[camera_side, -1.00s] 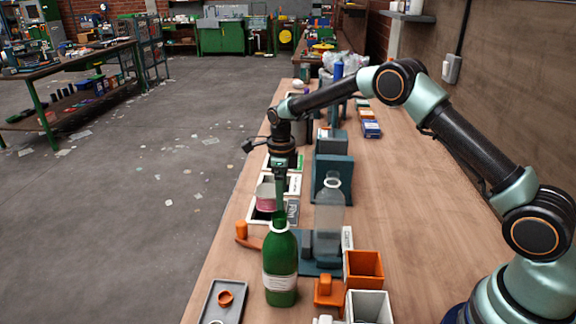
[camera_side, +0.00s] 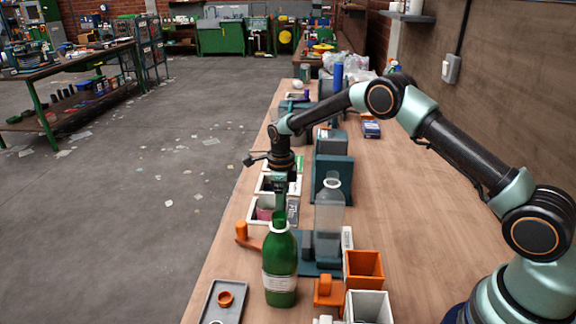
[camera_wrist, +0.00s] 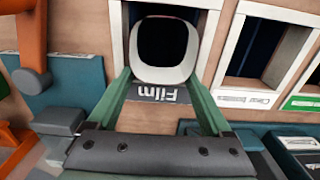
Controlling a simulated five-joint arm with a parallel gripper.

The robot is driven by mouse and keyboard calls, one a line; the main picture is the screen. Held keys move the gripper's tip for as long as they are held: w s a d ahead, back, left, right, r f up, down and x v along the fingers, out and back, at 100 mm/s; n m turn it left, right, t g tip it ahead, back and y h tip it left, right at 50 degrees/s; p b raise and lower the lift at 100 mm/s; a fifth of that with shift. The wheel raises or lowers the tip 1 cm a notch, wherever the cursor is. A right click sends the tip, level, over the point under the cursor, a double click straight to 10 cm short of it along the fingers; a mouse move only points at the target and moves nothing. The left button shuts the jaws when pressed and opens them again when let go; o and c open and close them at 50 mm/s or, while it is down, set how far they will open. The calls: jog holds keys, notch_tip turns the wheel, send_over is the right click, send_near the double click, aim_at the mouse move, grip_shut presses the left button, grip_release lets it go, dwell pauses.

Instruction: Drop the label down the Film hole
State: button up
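The label (camera_side: 265,214) is a pink sleeve, low at the mouth of the Film hole in the side view, its lower part hidden by the frame. In the wrist view the label (camera_wrist: 180,72) shows as a pale ring with a dark inside, seen from above. The Film hole (camera_wrist: 210,25) has a white square frame around it, with an upside-down Film sign (camera_wrist: 160,95) at its near edge. My gripper (camera_wrist: 160,75) has its two green fingers against opposite sides of the label. In the side view my gripper (camera_side: 281,200) points down over the hole, its tips partly behind a bottle.
A green bottle (camera_side: 280,265) and a clear bottle (camera_side: 329,215) stand close to the gripper. Another framed hole (camera_wrist: 232,85) lies to the right in the wrist view. Orange bin (camera_side: 364,268) and grey tray (camera_side: 222,302) are nearer.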

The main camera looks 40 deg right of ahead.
jog(key=shift+o, duration=0.7)
jog(key=shift+s+f, duration=0.2)
jog(key=shift+f, duration=0.8)
notch_tip(320, 180, up, 14)
jog(key=shift+w, duration=0.2)
jog(key=shift+r, duration=0.1)
jog(key=s+d+r+n+t, duration=0.1)
jog(key=s+r+n+t, duration=0.2)
jog(key=s+r+n, duration=1)
jog(key=s+n+t, duration=0.2)
jog(key=s+n, duration=1)
jog(key=n, duration=0.2)
jog(key=shift+s+d+t, duration=0.3)
jog(key=shift+s+d, duration=0.1)
